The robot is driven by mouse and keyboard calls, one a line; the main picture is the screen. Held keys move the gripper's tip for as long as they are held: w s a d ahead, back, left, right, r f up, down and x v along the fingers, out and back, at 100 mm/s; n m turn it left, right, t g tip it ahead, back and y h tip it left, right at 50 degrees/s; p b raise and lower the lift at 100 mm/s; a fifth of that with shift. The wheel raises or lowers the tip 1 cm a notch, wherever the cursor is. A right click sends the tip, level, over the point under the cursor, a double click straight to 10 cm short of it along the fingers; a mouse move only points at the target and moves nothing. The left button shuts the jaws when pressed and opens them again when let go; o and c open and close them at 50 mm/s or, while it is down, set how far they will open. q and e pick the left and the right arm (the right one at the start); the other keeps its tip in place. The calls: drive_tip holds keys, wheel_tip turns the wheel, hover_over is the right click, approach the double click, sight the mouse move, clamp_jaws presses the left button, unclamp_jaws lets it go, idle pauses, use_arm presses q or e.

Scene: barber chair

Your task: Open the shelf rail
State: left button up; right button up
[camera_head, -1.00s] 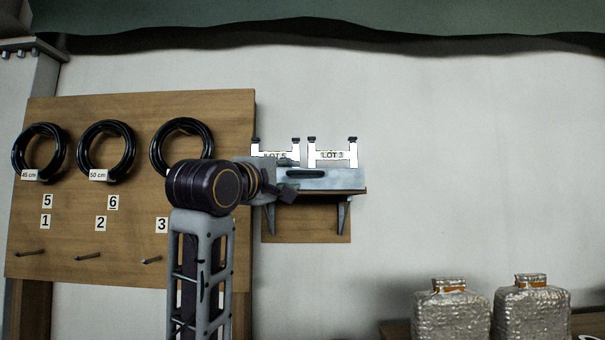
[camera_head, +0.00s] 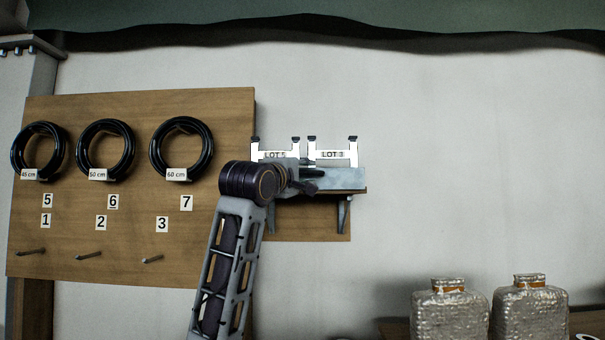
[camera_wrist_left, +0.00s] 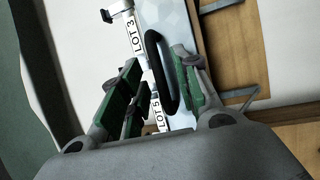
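The wall shelf (camera_head: 347,177) has a pale front and carries white holders labelled LOT 5 (camera_head: 275,155) and LOT 3 (camera_head: 333,155). My left gripper (camera_head: 312,175) is in front of the shelf's left part and hides some of it. In the left wrist view the gripper (camera_wrist_left: 154,92) is open, with green-padded fingers apart. A black oval bar, seemingly the shelf rail (camera_wrist_left: 152,50), runs along the shelf front (camera_wrist_left: 179,22) between the fingers, close to the right-hand one. I cannot tell whether they touch. My right gripper is not in view.
A wooden board (camera_head: 130,225) with several pegs, number labels and black cable coils (camera_head: 106,149) hangs left of the shelf. Brackets (camera_head: 342,215) support the shelf. Two silvery canisters (camera_head: 449,310) stand lower right. The wall right of the shelf is clear.

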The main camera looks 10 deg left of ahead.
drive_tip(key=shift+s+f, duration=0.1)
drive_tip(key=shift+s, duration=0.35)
use_arm(q)
clamp_jaws()
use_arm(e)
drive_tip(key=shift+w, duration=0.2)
use_arm(q)
drive_tip(key=shift+f, duration=0.15)
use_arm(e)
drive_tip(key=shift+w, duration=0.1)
